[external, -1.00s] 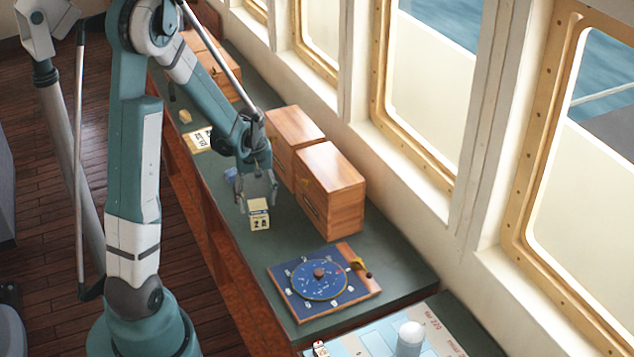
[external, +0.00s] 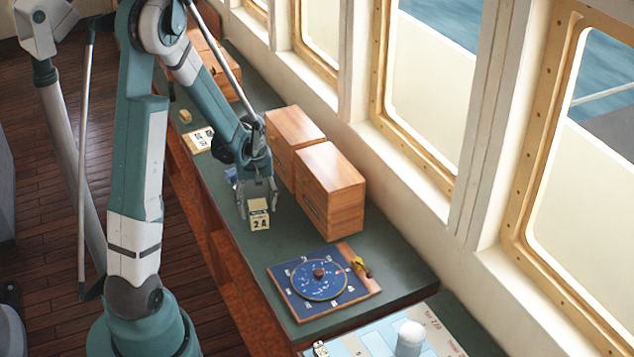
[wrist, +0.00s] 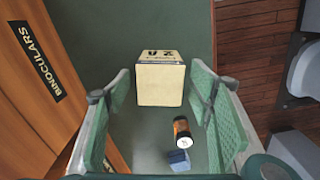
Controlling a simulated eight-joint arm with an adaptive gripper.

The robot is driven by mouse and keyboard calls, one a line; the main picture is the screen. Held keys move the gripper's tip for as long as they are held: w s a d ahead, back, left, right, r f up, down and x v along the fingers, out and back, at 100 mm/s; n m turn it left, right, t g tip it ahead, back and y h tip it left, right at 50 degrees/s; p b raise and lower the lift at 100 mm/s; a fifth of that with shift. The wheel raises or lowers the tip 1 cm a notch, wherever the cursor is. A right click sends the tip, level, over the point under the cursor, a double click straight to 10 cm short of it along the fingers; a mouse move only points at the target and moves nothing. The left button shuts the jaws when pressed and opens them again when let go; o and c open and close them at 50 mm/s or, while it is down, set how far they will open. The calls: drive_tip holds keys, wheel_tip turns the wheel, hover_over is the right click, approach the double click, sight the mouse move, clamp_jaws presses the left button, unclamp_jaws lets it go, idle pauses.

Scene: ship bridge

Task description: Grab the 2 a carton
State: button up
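The 2 A carton (external: 260,221) is a small cream box with dark lettering, standing on the green-topped counter. My gripper (external: 257,202) is lowered at the carton, with its fingers toward either side of it. In the wrist view the carton (wrist: 160,82) appears between the two green finger pads of my gripper (wrist: 160,100). The fingers are open, with visible gaps on both sides of the carton. Whether either finger touches it cannot be told from the external view.
Wooden boxes (external: 330,190) stand right of the carton, one labelled BINOCULARS (wrist: 40,62) in the wrist view. A small dark bottle (wrist: 181,130) and a blue block (wrist: 179,160) sit near the gripper. A blue dial board (external: 300,290) lies on the counter (external: 395,268) in front.

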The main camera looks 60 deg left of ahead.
drive_tip(key=c, duration=1)
drive_tip(key=shift+r, duration=0.15)
drive_tip(key=shift+r, duration=4.85)
